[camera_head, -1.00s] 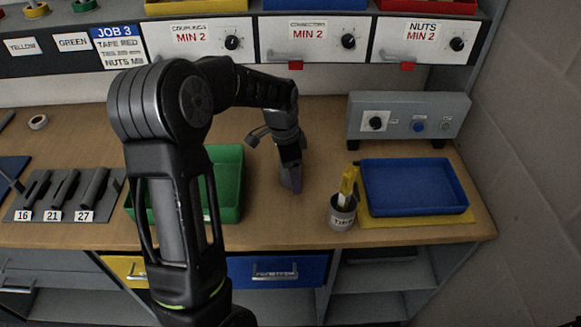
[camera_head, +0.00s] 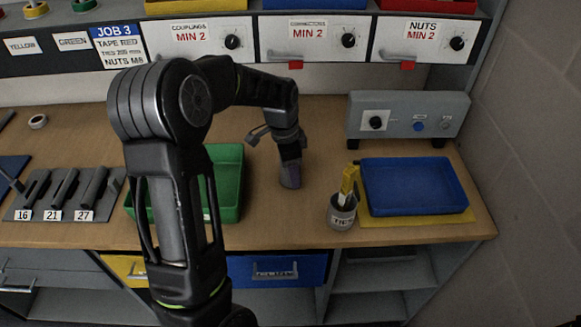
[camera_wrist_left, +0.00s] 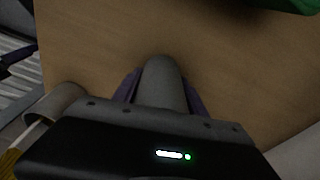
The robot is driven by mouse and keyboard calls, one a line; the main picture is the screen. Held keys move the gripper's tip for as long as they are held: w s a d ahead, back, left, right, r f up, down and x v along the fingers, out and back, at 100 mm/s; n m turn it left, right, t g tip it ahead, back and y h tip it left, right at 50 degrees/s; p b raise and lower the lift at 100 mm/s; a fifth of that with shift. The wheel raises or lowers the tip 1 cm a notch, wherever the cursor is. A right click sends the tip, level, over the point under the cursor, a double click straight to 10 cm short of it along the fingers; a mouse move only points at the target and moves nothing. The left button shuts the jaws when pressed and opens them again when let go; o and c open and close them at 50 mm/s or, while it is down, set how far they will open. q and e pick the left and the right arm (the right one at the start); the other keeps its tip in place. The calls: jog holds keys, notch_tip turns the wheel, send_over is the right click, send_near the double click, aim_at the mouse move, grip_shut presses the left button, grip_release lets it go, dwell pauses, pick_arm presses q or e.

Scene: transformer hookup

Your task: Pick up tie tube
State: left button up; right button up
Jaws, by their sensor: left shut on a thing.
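The cup's label is too blurred to read surely. My left gripper points down at the bench between the green tray and the cup. In the left wrist view, its purple fingers are shut on a grey rounded tube (camera_wrist_left: 161,84). The fingers hide its sides, and I cannot tell whether it touches the bench. The cup also shows at the lower left of that view (camera_wrist_left: 57,104). My right gripper is not in view.
A green tray (camera_head: 229,206) lies left of the gripper, partly behind my arm. A blue tray (camera_head: 414,211) on a yellow mat is at the right. A grey control box (camera_head: 408,118) stands behind. Bench is clear between the gripper and the box.

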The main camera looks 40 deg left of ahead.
pick_arm(q)
jog(key=c, duration=0.4)
notch_tip(320, 180, up, 10)
jog(key=shift+b, duration=0.45)
dwell(0.5)
